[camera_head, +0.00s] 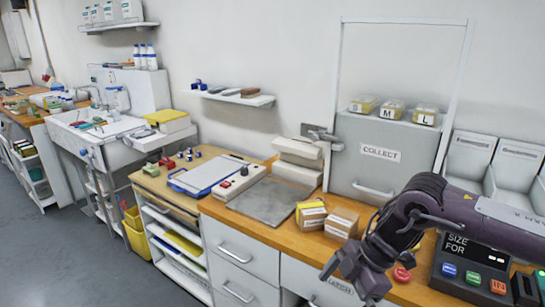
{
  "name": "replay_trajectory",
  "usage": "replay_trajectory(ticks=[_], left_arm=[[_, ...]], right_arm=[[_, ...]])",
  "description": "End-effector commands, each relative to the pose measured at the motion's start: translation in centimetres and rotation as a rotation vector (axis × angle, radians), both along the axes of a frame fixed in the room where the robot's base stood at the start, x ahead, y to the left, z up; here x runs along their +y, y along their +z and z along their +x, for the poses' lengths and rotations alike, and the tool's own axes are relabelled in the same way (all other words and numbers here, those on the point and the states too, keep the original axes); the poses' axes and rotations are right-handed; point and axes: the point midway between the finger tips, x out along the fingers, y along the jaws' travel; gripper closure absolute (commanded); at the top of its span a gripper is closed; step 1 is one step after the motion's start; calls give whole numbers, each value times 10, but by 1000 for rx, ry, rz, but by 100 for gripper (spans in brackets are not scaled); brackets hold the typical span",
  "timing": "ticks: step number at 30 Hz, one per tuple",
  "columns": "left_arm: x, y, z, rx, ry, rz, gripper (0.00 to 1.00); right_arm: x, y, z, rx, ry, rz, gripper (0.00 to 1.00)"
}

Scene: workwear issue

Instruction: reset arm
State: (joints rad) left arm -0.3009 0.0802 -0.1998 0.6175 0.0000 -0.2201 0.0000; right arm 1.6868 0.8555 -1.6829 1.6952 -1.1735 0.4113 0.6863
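My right arm comes in from the right, and its dark gripper (352,284) hangs over the front edge of the wooden counter (262,228). Its fingers look spread apart, with nothing seen between them. My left arm and gripper are not in view. The arm passes in front of the size panel (462,272) and hides part of the counter behind it.

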Motion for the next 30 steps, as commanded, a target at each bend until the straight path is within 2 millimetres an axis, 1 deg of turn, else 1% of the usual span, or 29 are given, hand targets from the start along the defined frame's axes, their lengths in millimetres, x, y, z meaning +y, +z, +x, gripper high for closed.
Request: replay_trajectory(ticks=[1,4,8,11,14,15,17,20,23,24,26,27,29,30], left_arm=[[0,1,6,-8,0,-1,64],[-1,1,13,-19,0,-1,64],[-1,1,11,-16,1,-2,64],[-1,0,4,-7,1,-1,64],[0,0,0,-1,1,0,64],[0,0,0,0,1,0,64],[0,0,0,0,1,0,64],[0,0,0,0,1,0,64],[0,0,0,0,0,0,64],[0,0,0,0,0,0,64],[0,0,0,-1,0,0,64],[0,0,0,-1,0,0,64],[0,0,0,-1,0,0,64],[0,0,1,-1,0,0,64]], right_arm=[[8,-5,4,-7,3,21,0],[25,-12,15,-30,8,72,0],[51,-25,32,-65,2,155,0],[75,-40,49,-97,-22,240,0],[101,-62,69,-132,-84,346,0],[109,-72,78,-147,-122,387,0],[117,-90,90,-163,-187,443,0],[121,-128,107,-180,-325,513,0],[112,-180,114,-181,-493,544,0],[104,-205,113,-176,-567,544,0],[90,-246,106,-161,-683,530,0],[79,-274,98,-149,-758,514,0],[62,-313,83,-130,-860,481,0],[51,-339,69,-115,-921,451,0]])
